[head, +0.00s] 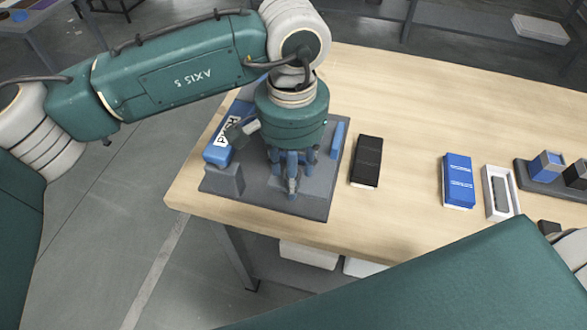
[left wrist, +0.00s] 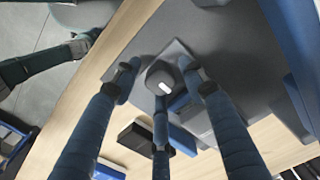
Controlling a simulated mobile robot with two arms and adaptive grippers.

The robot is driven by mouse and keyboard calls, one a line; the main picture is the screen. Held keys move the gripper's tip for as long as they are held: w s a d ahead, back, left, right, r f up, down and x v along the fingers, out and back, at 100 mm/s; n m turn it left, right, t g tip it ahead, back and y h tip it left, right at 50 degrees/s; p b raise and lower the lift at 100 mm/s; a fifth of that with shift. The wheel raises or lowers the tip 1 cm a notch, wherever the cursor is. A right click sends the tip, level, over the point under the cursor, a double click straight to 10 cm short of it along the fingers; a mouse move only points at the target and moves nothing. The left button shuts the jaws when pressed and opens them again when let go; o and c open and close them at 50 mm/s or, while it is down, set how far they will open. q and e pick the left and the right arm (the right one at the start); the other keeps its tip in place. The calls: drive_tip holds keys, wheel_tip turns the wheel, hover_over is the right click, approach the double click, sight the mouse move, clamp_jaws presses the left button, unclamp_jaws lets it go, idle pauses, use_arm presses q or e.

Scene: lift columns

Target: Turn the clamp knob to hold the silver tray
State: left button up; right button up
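My left gripper (head: 291,180) points down over a dark grey fixture plate (head: 312,203) at the table's near left corner. In the left wrist view, its blue fingers (left wrist: 160,88) stand spread around a dark knob (left wrist: 160,70) with a white mark on top. The fingers look open, with a gap visible on the knob's left side; contact is not clear. The knob is hidden behind the gripper in the head view. I cannot make out a silver tray; the gripper covers part of the fixture. My right gripper is out of view.
A blue block marked PUSH (head: 220,140) and a thin blue upright piece (head: 338,140) are on the fixture. To the right lie a black box (head: 367,161), a blue box (head: 458,181) and a white tray (head: 488,200). Bare wood lies between them.

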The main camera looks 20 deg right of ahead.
use_arm(q)
drive_tip(key=shift+r, duration=0.15)
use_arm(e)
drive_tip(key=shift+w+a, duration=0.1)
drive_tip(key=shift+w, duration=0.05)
use_arm(q)
drive_tip(key=shift+r+p, duration=1.6)
drive_tip(key=shift+r, duration=1.85)
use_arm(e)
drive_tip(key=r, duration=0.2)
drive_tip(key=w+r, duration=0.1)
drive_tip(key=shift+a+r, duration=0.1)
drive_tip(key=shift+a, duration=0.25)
